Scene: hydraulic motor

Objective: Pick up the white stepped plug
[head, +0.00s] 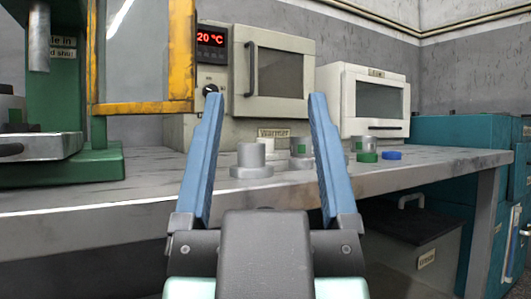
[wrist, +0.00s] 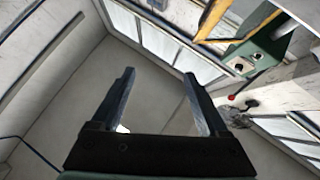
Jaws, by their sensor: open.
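A pale grey-white stepped piece (head: 251,162), a narrower cylinder on a wider round base, stands on the workbench (head: 120,198); it best fits the white stepped plug. In the head view it appears between the fingers of my gripper (head: 262,97), beyond them and apart from them. My gripper is open and empty, fingers wide apart and pointing forward. The wrist view shows the open gripper (wrist: 159,73) with nothing between its fingers; I cannot make out the plug there.
Close behind the plug are a small pale cylinder (head: 267,145) and a grey cylinder with a green mark (head: 301,147). Green (head: 367,157) and blue (head: 392,155) pieces lie further right. A green press (head: 62,95) with a yellow-framed guard stands left; two ovens stand behind.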

